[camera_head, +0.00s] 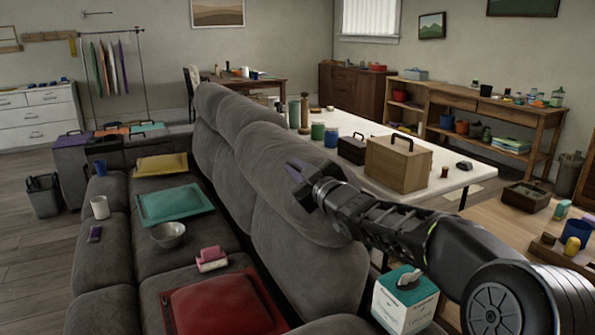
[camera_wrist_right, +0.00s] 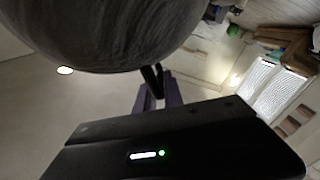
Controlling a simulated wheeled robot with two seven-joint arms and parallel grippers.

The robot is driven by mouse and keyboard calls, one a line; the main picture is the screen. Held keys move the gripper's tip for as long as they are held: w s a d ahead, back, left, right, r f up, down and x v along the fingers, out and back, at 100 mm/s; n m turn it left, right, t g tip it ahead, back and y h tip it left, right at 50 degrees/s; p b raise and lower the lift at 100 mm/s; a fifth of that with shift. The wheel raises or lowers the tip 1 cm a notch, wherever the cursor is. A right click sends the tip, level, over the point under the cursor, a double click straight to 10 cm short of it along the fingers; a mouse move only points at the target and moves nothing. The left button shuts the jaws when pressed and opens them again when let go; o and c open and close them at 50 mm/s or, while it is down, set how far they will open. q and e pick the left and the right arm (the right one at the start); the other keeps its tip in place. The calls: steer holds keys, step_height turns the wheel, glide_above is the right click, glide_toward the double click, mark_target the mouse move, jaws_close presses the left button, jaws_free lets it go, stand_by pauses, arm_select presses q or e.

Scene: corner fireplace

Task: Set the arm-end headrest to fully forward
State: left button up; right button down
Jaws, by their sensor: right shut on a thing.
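The grey sofa has a row of padded headrests along its back. The nearest headrest (camera_head: 290,190) stands at the middle of the head view, partly hidden by my right gripper (camera_head: 294,174). In the right wrist view, a rounded grey padded surface (camera_wrist_right: 115,30) fills the top, close above the gripper. The purple fingers of my right gripper (camera_wrist_right: 160,97) are shut on a thin dark loop (camera_wrist_right: 152,78) below that padding. The head view does not show this loop clearly. The farther headrests (camera_head: 222,120) lean along the back. My left gripper is not in view.
Behind the sofa stands a white table (camera_head: 455,180) with a wooden box (camera_head: 398,165). A tissue box (camera_head: 404,302) is below my right arm.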

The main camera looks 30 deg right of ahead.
steer(key=c, duration=1.5)
jaws_free()
steer(key=shift+a+f, duration=0.25)
steer(key=shift+f, duration=0.2)
steer(key=shift+r, duration=0.1)
steer(key=s, duration=0.7)
steer(key=shift+a, duration=0.35)
steer(key=shift+s, duration=0.35)
